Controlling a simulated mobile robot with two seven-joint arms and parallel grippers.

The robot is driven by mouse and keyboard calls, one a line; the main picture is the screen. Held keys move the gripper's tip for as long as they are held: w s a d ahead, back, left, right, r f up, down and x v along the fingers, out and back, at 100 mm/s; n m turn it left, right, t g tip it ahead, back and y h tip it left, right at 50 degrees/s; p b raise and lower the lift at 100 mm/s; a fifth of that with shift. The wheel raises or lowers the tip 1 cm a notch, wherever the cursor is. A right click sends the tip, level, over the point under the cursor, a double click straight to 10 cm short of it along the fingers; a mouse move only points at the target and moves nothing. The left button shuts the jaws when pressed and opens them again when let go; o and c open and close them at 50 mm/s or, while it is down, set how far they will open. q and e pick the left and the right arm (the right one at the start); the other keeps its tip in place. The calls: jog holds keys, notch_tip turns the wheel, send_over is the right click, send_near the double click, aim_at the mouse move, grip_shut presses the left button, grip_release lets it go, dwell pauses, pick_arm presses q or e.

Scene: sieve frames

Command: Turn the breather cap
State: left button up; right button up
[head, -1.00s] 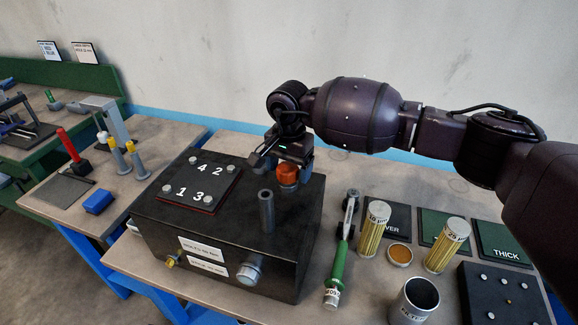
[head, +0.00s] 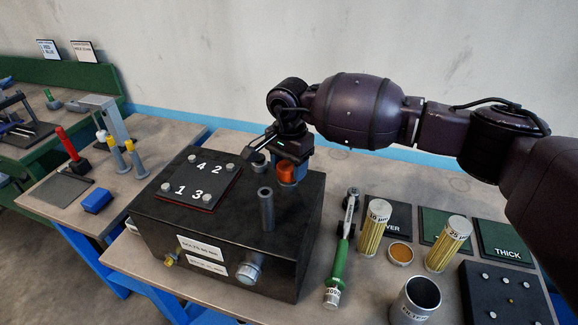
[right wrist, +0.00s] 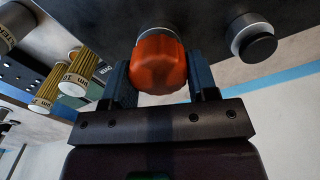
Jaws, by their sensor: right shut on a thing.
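The orange-red breather cap (head: 286,172) sits on a short pale neck on top of the dark tank (head: 240,222), near its back right corner. In the right wrist view the lobed cap (right wrist: 158,66) fills the space between the two blue-grey fingers. My right gripper (head: 291,168) comes down from behind and is shut on the cap; it also shows in the right wrist view (right wrist: 160,84). Part of the cap is hidden by a finger in the head view. My left gripper is not in view.
A dark upright pipe (head: 266,209) stands on the tank in front of the cap. A numbered plate (head: 196,183) with bolts lies on the tank's left.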

jog(key=m, duration=0.2)
jog(key=shift+f+m+b, duration=0.1)
jog(key=shift+m+b, duration=0.2)
jog(key=shift+m, duration=0.1)
jog(key=m, duration=0.2)
jog(key=shift+s+d+m, duration=0.1)
jog(key=shift+s+m, duration=0.05)
jog(key=shift+m, duration=0.25)
jog(key=m, duration=0.5)
jog(key=shift+s, duration=0.1)
jog(key=m, duration=0.4)
jog(key=shift+s+m, duration=0.1)
jog(key=shift+m, duration=0.3)
jog(key=m+p, duration=0.1)
jog(key=m, duration=0.4)
jog(key=shift+s, duration=0.15)
jog(key=shift+m+p, duration=0.3)
jog(key=shift+m, duration=1.2)
jog(key=shift+a, duration=0.2)
